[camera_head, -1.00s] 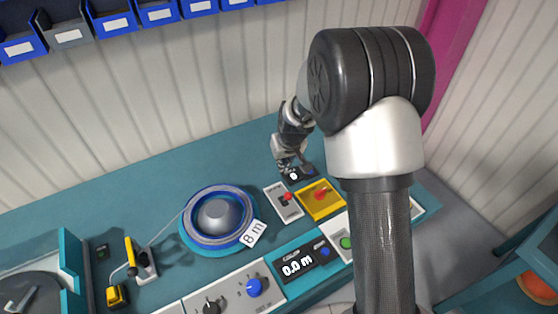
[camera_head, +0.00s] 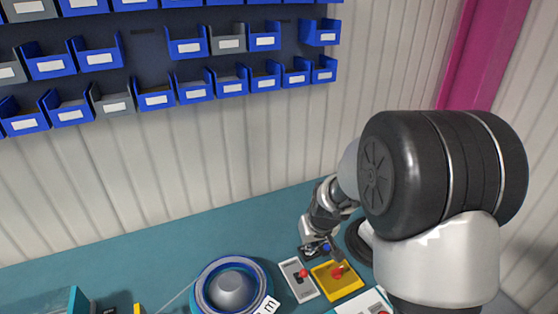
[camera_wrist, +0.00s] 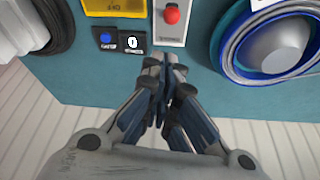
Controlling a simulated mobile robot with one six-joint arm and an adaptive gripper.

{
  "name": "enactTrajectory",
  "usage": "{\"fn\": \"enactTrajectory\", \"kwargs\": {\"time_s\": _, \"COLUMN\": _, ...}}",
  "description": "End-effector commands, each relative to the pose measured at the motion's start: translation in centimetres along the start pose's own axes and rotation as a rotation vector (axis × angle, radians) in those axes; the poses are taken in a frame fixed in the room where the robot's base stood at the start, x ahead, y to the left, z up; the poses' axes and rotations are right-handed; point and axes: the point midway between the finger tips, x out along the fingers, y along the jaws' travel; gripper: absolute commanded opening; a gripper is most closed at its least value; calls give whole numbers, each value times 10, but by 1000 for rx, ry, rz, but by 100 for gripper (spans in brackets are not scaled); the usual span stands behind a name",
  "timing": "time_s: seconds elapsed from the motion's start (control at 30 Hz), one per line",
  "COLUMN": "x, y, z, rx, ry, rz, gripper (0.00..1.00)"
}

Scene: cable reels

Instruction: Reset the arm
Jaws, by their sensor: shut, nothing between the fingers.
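My gripper (camera_wrist: 163,92) is shut and empty in the wrist view, its fingertips together over the teal bench (camera_wrist: 90,90). In the head view my gripper (camera_head: 318,247) is small, partly hidden by my own arm, and hangs over the back of the bench near that box. I cannot tell whether the fingers touch anything.
A blue cable reel (camera_head: 231,290) sits left of a grey panel with a red knob (camera_head: 299,279) and a yellow box with a red switch (camera_head: 337,281). A dark coil (camera_head: 359,243) is right of the gripper. Blue bins (camera_head: 155,92) hang on the wall. Bench behind the reel is clear.

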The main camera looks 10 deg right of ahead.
Motion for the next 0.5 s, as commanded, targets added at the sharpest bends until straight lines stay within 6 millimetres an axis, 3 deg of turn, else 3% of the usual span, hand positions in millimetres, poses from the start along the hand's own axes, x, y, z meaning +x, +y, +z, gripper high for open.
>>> {"fn": "enactTrajectory", "kwargs": {"time_s": 0.07, "x": -7, "y": -1, "z": 0, "rx": 0, "ry": 3, "rz": -1, "gripper": 0}}
{"fn": "enactTrajectory", "kwargs": {"time_s": 0.17, "x": -34, "y": -5, "z": 1, "rx": 4, "ry": 12, "rz": -3, "gripper": 0}}
{"fn": "enactTrajectory", "kwargs": {"time_s": 0.33, "x": -110, "y": -19, "z": 22, "rx": 17, "ry": 28, "rz": -8, "gripper": 0}}
{"fn": "enactTrajectory", "kwargs": {"time_s": 0.5, "x": -181, "y": -31, "z": 64, "rx": 35, "ry": 35, "rz": -3, "gripper": 0}}
